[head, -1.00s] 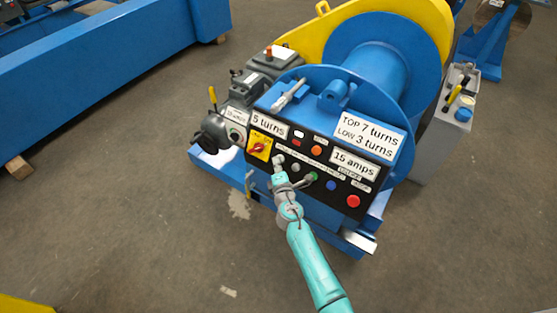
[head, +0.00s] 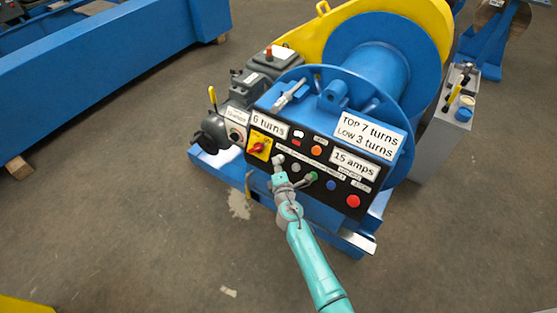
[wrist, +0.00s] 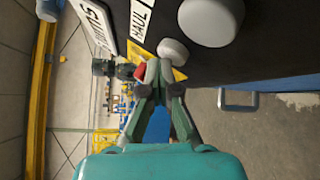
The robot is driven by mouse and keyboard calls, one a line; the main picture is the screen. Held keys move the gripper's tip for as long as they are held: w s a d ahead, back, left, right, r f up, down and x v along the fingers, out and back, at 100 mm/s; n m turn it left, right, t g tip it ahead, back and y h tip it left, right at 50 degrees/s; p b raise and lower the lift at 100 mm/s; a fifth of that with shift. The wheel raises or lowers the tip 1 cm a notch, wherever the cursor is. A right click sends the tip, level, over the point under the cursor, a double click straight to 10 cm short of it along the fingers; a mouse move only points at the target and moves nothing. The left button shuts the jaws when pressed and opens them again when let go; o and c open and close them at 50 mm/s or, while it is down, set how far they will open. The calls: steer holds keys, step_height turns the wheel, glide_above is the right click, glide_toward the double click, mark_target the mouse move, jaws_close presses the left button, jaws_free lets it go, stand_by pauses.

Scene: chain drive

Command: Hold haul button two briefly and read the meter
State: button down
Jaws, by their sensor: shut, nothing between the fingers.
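My gripper (head: 277,168) is shut and empty at the lower left of the black control panel (head: 337,197) on the blue winch. In the wrist view its fingertips (wrist: 153,72) are beside a small grey button (wrist: 172,50); I cannot tell whether they press it. A label reading HAUL (wrist: 141,17) is next to that button, its number cut off. A larger grey knob-like button (wrist: 210,20) is beyond it. In the head view the turns display (head: 269,126) reads "6 turns" and the amps display (head: 355,163) reads "15 amps".
A yellow-and-red rotary switch (head: 259,147) is left of my gripper. Green (head: 313,175), blue (head: 331,185) and red (head: 353,201) buttons lie to its right. A sign (head: 369,133) reads "TOP 7 turns LOW 3 turns". The floor in front is mostly clear.

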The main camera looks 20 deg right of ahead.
steer(key=shift+s+a, duration=0.1)
stand_by(0.7)
steer(key=shift+s+a+r, duration=0.4)
steer(key=shift+a, duration=0.15)
steer(key=shift+s+a+r, duration=0.6)
steer(key=shift+s+a, duration=0.1)
steer(key=shift+a, duration=0.25)
steer(key=shift+s+a+r, duration=0.55)
steer(key=shift+s+a, duration=0.1)
steer(key=shift+a, duration=0.25)
